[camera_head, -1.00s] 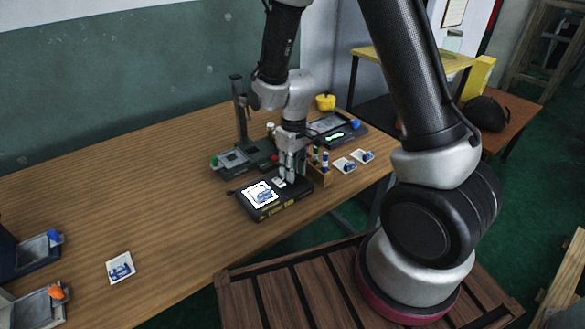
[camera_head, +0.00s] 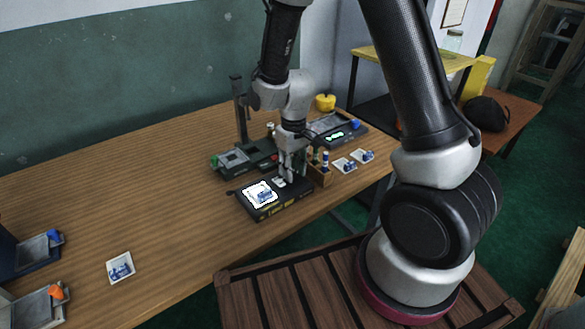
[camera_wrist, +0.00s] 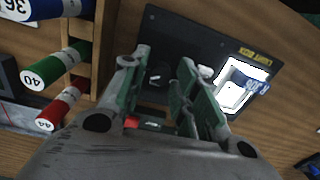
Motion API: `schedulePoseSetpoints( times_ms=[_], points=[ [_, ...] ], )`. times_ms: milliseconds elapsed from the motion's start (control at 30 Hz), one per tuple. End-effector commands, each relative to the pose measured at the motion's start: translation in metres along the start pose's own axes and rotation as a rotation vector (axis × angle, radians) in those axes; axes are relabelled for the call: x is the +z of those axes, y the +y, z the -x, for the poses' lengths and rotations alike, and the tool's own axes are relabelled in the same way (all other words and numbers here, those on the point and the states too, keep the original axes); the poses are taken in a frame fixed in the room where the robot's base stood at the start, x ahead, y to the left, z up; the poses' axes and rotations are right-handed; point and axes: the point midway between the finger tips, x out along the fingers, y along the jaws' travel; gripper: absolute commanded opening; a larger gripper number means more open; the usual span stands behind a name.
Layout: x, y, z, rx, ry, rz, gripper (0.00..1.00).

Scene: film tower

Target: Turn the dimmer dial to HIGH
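The black light box (camera_head: 272,207) lies flat on the wooden table, its lit white panel (camera_head: 259,194) carrying a blue-marked picture. The box also shows in the wrist view (camera_wrist: 190,45), with yellow lettering beside its lit panel (camera_wrist: 241,87). My gripper (camera_head: 284,179) points down over the right end of the box, beyond the lit panel. In the wrist view my gripper's (camera_wrist: 163,66) two green-padded fingers stand apart, with a small dark part of the box's face between them. The dial cannot be clearly made out, and its setting is not readable.
A wooden rack (camera_head: 320,174) with coloured, numbered vials stands close beside my gripper; it also shows in the wrist view (camera_wrist: 103,45). Behind are a dark device with a column (camera_head: 240,110) and one with a green display (camera_head: 335,135). The table's left middle is mostly clear.

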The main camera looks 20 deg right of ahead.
Motion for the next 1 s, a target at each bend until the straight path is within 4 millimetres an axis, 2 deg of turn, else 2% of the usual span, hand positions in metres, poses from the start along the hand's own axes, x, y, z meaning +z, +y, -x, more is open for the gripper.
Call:
schedulePoseSetpoints(
  times_ms=[233,700,833,1000],
  points=[
    [-0.001,0.0,0.008,0.0,0.002,0.0,0.3],
    [-0.001,0.0,0.102,0.0,0.004,0.0,0.3],
    [0.0,0.0,0.115,0.0,0.002,0.0,0.3],
    [0.0,0.0,0.12,0.0,0.0,0.0,0.3]
  ],
)
